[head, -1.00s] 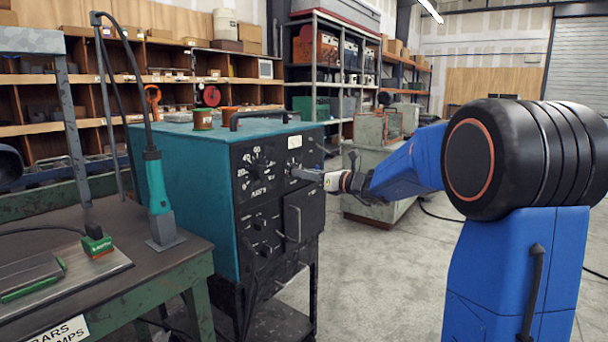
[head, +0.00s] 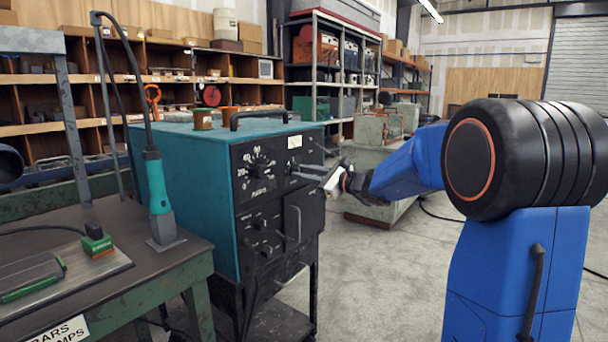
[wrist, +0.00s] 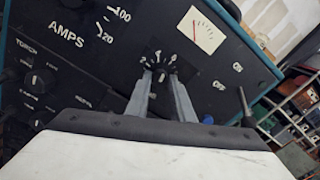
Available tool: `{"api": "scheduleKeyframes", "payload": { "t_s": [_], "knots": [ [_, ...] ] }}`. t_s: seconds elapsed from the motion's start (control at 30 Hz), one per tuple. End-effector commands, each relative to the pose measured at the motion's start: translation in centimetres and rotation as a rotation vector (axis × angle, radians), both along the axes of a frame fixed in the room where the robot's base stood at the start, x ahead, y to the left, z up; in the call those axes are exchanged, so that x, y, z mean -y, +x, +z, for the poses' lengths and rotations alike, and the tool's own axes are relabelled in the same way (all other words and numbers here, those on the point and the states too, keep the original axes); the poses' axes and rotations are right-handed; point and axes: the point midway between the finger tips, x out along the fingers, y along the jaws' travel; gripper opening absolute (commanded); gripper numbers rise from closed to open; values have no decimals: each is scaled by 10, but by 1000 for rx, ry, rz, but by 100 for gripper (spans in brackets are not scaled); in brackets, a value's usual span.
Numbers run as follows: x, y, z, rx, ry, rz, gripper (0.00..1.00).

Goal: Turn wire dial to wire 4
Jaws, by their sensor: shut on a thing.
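The wire dial (wrist: 159,63) is a small black knob with white marks around it, on the black front panel of a teal machine (head: 180,165). In the wrist view my gripper (wrist: 160,75) has its two grey fingers on either side of this knob, shut on it. The fingers hide part of the marks, and I cannot read which number the dial points to. In the head view my gripper (head: 299,170) reaches the panel's upper right from the right, and its fingers hide the knob.
The larger AMPS dial (head: 261,167) is left of my gripper. A pale handle (head: 298,222) sticks out below. A workbench (head: 120,300) stands at left; open floor lies to the right.

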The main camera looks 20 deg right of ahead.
Motion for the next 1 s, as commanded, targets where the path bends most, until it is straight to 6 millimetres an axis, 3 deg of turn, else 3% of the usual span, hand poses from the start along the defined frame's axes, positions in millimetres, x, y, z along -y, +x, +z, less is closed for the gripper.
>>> {"api": "scheduleKeyframes", "payload": {
  "t_s": [0.5, 1.0],
  "knots": [
    [0, -1, -1, 224, -311, 0, 0],
    [0, -1, -1, 284, -393, 1, 0]
  ]
}}
